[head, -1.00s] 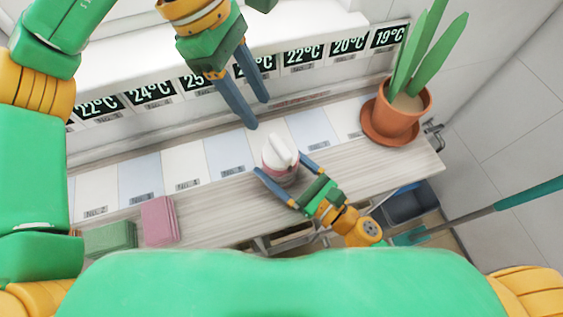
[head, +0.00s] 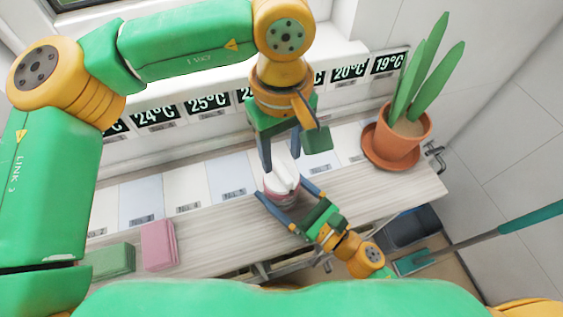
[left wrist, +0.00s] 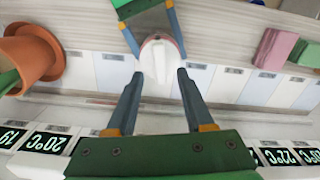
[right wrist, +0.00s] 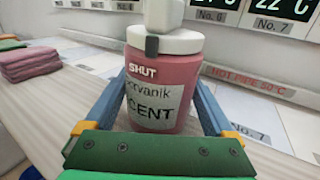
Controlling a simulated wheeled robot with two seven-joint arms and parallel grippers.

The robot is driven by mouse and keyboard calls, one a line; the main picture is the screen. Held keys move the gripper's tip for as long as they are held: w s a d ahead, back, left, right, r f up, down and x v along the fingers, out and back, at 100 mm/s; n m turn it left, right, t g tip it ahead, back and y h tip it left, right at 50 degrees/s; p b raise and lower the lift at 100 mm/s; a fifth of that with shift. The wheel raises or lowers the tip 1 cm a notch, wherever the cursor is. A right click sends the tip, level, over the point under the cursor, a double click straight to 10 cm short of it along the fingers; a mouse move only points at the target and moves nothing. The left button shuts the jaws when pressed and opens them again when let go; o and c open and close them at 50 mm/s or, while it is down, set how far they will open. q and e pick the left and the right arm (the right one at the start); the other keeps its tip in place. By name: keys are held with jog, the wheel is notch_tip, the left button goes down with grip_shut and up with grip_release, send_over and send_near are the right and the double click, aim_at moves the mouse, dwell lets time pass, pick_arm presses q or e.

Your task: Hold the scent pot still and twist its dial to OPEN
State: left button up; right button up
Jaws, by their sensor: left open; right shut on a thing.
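The scent pot (head: 279,196) is a pink jar with a white lid and label, upright on the shelf. Its white dial (head: 284,180) is a raised bar on top; it also shows in the left wrist view (left wrist: 158,58). In the right wrist view the pot (right wrist: 165,80) reads "SHUT" just below a grey tab (right wrist: 152,46) on the lid. My right gripper (head: 291,195) is shut on the pot's body, one finger on each side. My left gripper (head: 282,160) is open above the dial, its fingertips (left wrist: 160,75) on either side of it and seemingly not touching.
A potted plant (head: 402,135) stands at the shelf's right end. Pink cloths (head: 158,246) and green cloths (head: 110,262) lie to the left. Temperature displays (head: 208,103) line the wall behind. A "HOT PIPE 50°C" label (right wrist: 247,83) shows behind the pot.

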aim_at(282, 169)
pick_arm(q)
jog(key=shift+f, duration=2)
grip_shut()
